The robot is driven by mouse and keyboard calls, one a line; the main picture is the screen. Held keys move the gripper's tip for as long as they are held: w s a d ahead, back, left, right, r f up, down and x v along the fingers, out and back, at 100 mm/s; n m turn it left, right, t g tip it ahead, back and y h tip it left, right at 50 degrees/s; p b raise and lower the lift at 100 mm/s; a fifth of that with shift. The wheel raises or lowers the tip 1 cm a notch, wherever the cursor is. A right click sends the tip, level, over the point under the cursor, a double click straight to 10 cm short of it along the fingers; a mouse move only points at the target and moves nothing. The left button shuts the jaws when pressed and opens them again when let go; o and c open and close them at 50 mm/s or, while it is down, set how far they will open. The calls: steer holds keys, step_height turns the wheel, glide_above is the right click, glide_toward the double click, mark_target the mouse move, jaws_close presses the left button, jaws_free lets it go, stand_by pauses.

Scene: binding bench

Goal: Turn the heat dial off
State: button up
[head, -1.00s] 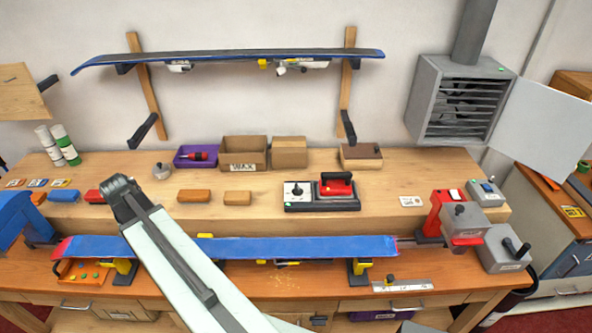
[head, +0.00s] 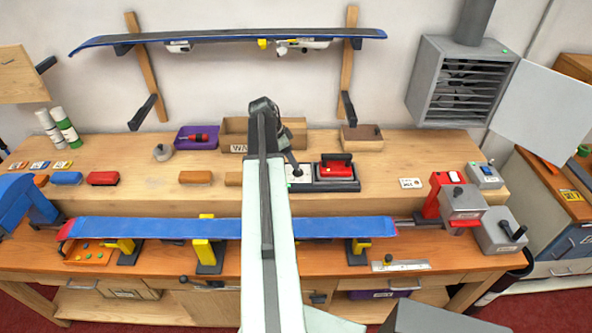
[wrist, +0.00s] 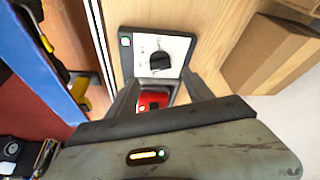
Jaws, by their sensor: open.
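The heat dial is a black knob (wrist: 160,61) on a white plate (wrist: 150,45) at one end of a dark base. In the head view the plate (head: 302,181) is partly covered by my arm and the knob is hard to make out. A red iron (head: 336,167) rests on the other end of the base; part of it shows between my fingers in the wrist view (wrist: 153,99). My gripper (wrist: 160,84) is open and empty, its fingers pointing toward the dial. I cannot tell how far the fingertips are from the knob. In the head view my gripper (head: 295,168) is above the plate.
A blue ski (head: 180,227) lies clamped along the front of the bench. Cardboard boxes (head: 295,128) stand behind the dial. Wax blocks (head: 196,177) lie to the left.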

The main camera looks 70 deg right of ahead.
mark_target(296, 173)
steer(key=b+x, duration=0.4)
steer(key=x, duration=0.1)
steer(key=shift+w+f, duration=0.1)
steer(key=shift+f, duration=0.2)
steer(key=shift+d+f+b, duration=0.15)
steer(key=shift+f+b, duration=0.25)
steer(key=shift+b, duration=0.1)
steer(key=shift+s+r, duration=0.1)
steer(key=shift+s, duration=0.15)
